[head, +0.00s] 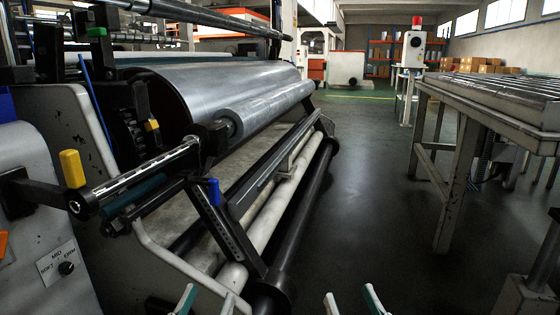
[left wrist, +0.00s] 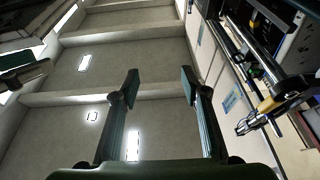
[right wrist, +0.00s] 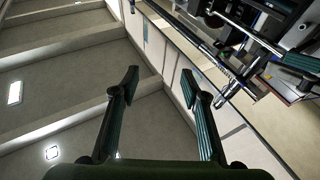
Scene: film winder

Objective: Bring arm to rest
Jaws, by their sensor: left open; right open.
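My left gripper (head: 207,301) shows only its fingertips at the bottom edge of the head view, in front of the winder. Its two fingers stand apart in the left wrist view (left wrist: 160,86), with nothing between them. My right gripper (head: 351,301) shows its fingertips at the bottom edge too, further right, over the dark floor. Its fingers are also apart and empty in the right wrist view (right wrist: 160,88). Both wrist cameras see the ceiling past the fingers, so both grippers point upward. Most of both arms is outside the head view.
The film winder (head: 70,130) fills the left, carrying a large silver film roll (head: 200,90). A blue-handled lever (head: 214,192) and a yellow handle (head: 72,168) stick out. A roller table (head: 480,95) stands at right. Open floor (head: 370,180) lies between them.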

